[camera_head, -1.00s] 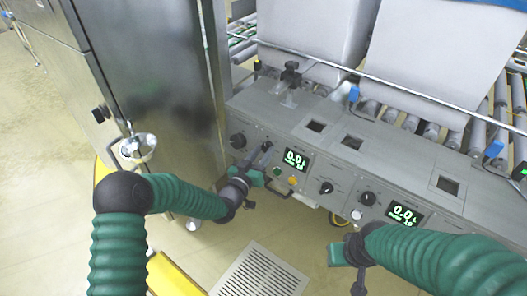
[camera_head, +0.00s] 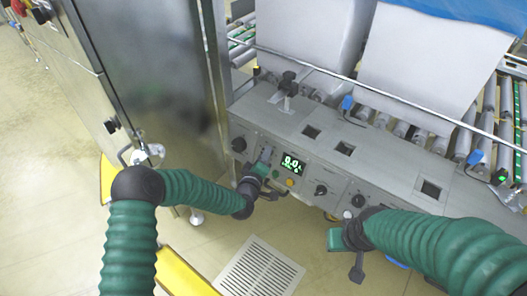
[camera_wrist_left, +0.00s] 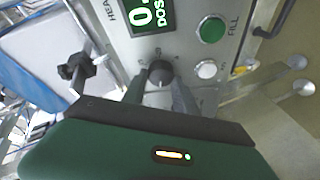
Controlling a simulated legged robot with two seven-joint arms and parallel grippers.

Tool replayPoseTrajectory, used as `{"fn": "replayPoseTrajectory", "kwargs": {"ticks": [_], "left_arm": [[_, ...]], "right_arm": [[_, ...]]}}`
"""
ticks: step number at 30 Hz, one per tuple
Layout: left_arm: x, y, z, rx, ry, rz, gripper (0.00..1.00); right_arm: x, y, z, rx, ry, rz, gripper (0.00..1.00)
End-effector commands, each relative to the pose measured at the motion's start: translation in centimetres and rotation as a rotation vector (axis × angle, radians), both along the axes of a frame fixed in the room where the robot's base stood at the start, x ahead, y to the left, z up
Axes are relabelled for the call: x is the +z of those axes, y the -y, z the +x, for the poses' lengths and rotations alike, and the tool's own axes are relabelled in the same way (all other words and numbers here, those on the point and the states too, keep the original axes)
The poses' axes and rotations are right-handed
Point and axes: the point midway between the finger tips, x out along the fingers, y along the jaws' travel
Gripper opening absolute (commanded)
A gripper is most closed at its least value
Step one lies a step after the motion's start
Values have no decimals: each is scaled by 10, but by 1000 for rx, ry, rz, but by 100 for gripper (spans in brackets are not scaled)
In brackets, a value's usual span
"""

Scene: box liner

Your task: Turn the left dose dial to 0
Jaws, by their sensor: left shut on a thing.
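The left dose dial (camera_wrist_left: 159,73) is a round dark knob on the grey panel, and in the left wrist view it sits between the two fingers of my left gripper (camera_wrist_left: 160,88). The fingers are shut on it. In the head view my left gripper (camera_head: 262,165) reaches the panel just left of the green-lit left display (camera_head: 293,164) and hides the dial. That display seems to read 0.0. In the left wrist view a "0" shows on the display (camera_wrist_left: 146,16). My right gripper (camera_head: 342,239) hangs before the panel's lower edge; its jaw opening is unclear.
Beside the dial are a green FILL button (camera_wrist_left: 211,29) and a white button (camera_wrist_left: 206,69). Other black knobs stand on the panel, at its left (camera_head: 238,144) and middle (camera_head: 321,190). A metal cabinet (camera_head: 165,90) stands close on the left. A floor grate (camera_head: 258,272) lies below.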

Motion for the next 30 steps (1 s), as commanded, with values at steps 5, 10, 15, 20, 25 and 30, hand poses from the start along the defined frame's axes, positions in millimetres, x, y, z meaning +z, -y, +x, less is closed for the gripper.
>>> {"fn": "replayPoseTrajectory", "kwargs": {"ticks": [5,10,15,20,25,30], "left_arm": [[6,4,-1,48,-95,-130,0],[7,4,-1,102,-186,-254,0],[8,5,0,155,-275,-376,0],[9,5,0,205,-359,-494,0],[10,5,1,257,-446,-614,0],[10,5,1,303,-524,-720,0]], "right_arm": [[22,0,0,0,0,0,36],[36,0,0,0,0,0,36],[49,0,0,0,0,0,36],[61,0,0,0,0,0,36],[71,0,0,0,0,0,36],[80,0,0,0,0,0,36]]}}
